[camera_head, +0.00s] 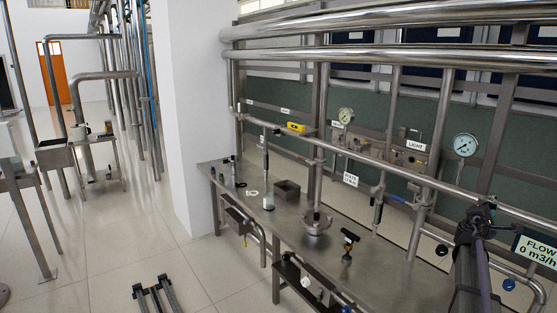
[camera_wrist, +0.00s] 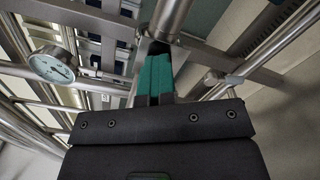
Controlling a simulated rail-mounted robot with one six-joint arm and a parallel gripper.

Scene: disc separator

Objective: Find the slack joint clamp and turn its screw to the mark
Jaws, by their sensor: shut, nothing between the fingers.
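My gripper shows in the wrist view (camera_wrist: 154,85) as two teal fingers closed together, with nothing between them. They point up toward a steel pipe (camera_wrist: 170,18); I cannot tell whether they touch it. A small fitting (camera_wrist: 213,78) sits on a rail to the right. In the head view my dark arm rises at the lower right, in front of the pipes. Clamp-like joints show on the upright pipes, one at centre right (camera_head: 377,191) and one further right (camera_head: 421,191). Their screws and marks are too small to make out, and I cannot tell which clamp is slack.
A steel table (camera_head: 375,265) runs below the pipes, with a box (camera_head: 287,190) and a round flanged part (camera_head: 317,224) on it.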

